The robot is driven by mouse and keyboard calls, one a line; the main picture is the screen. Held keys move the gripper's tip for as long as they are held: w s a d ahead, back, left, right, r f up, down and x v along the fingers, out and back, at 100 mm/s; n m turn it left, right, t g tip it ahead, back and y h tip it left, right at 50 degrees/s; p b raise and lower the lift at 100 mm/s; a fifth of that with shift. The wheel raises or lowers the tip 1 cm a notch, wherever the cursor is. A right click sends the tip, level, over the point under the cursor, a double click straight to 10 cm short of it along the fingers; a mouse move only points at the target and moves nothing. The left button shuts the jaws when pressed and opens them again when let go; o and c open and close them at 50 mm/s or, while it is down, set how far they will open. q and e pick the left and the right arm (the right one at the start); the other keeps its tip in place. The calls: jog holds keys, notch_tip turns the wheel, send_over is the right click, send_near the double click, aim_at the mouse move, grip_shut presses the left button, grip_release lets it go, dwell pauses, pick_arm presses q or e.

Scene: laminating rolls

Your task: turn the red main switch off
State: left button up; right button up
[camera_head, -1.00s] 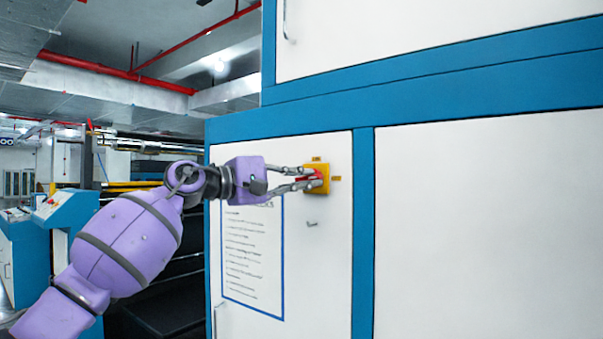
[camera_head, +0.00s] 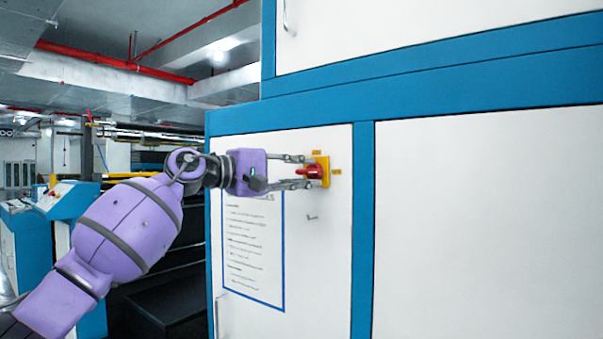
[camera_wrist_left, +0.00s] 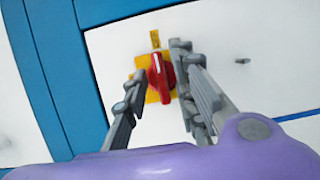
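The red main switch (camera_head: 312,172) is a rotary handle on a yellow plate (camera_head: 325,163), on the white cabinet door. Its handle lies roughly level in the head view. The left wrist view shows the red handle (camera_wrist_left: 161,78) in line with a small yellow label (camera_wrist_left: 155,38), whose text I cannot read. My left gripper (camera_head: 302,171) is open, one finger above and one below the handle. In the left wrist view its fingers (camera_wrist_left: 156,64) stand either side of the handle with gaps, apparently not gripping it. My right gripper is in neither view.
A printed sheet with a blue border (camera_head: 253,250) is on the door, left of and below the switch. A small hook-like fitting (camera_head: 312,217) sticks out below the switch. Blue frame strips (camera_head: 363,230) edge the door. The white panel at right (camera_head: 490,220) is bare.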

pick_arm(q)
jog(key=shift+s+a, duration=0.1)
jog(key=v, duration=1.1)
jog(key=shift+a, duration=0.35)
jog(key=shift+s, duration=0.1)
